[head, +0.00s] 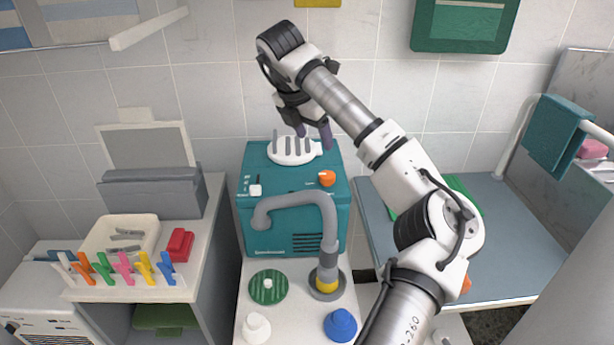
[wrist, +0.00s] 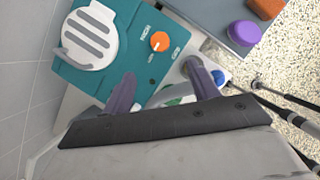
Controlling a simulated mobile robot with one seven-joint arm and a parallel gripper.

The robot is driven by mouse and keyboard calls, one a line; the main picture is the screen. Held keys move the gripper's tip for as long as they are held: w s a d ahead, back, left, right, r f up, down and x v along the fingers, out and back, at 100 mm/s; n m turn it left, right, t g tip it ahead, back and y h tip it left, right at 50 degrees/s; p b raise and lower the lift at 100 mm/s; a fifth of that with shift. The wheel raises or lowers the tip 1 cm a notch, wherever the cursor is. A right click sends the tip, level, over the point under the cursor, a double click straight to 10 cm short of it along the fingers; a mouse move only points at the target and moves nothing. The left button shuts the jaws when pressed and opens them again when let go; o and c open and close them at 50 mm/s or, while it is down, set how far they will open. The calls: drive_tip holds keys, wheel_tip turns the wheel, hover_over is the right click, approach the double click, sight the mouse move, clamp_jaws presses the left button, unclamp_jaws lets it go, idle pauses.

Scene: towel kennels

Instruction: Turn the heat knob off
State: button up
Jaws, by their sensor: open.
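The orange heat knob (head: 327,179) sits on the sloped top front of a teal machine (head: 262,215). A small pale pointer mark shows on the knob, and it also shows in the wrist view (wrist: 160,41). My gripper (head: 314,136) is above the back right of the machine, apart from the knob. In the wrist view my gripper's two purple fingers (wrist: 160,92) stand apart with nothing between them. The knob lies beyond the fingertips there. Labels beside the knob are too small to read surely.
A white slotted plate (head: 293,151) lies on the machine's top, close to my gripper. A grey curved pipe (head: 300,198) arches in front of the machine. A white switch (head: 255,190) is left of the knob. A blue-grey table (head: 520,240) stands to the right.

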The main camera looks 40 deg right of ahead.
sight(327, 174)
drive_tip(key=p+x, duration=0.2)
drive_tip(key=x, duration=1.1)
drive_tip(key=shift+d+f, duration=0.15)
drive_tip(key=shift+f, duration=0.2)
drive_tip(key=c, duration=1)
